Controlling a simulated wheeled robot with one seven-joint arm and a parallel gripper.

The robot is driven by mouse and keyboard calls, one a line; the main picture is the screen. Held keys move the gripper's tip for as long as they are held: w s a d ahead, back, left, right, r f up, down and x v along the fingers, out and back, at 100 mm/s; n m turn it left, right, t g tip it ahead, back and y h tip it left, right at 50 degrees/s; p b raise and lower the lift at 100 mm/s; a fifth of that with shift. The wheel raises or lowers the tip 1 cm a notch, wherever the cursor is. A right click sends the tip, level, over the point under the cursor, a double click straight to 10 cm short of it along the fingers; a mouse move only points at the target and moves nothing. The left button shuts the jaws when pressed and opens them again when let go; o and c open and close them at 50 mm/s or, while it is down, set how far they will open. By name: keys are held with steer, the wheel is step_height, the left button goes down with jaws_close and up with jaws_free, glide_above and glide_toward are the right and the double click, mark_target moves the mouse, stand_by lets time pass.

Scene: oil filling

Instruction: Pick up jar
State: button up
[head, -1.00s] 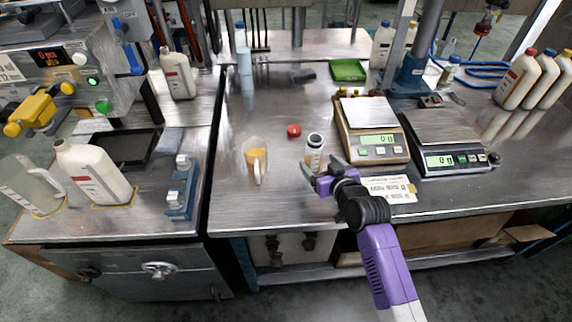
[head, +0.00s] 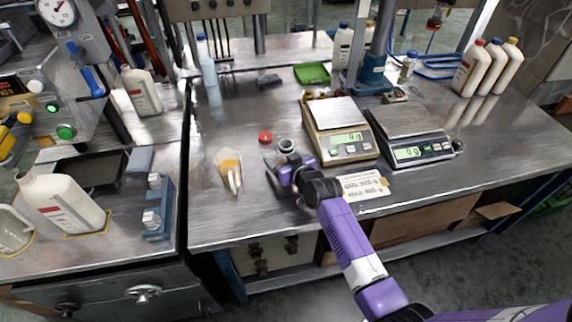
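The jar (head: 287,145) is a small, upright container with a dark open mouth, standing on the metal table. Its lower body is mostly hidden behind my gripper. My gripper (head: 283,163) is low over the table at the jar's near side. Its fingers look spread apart, one toward the left of the jar and one toward the right. I cannot tell whether they touch the jar. A red cap (head: 265,137) lies on the table just left of the jar.
A beaker with orange liquid (head: 229,165) stands left of my gripper. Two scales, a beige one (head: 343,149) and a dark one (head: 414,152), stand to the right. A paper label (head: 362,186) lies in front of them. A green tray (head: 312,73) lies farther back.

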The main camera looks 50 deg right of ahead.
steer(key=c, duration=1.4)
steer(key=shift+c, duration=0.6)
steer(key=shift+r, duration=0.15)
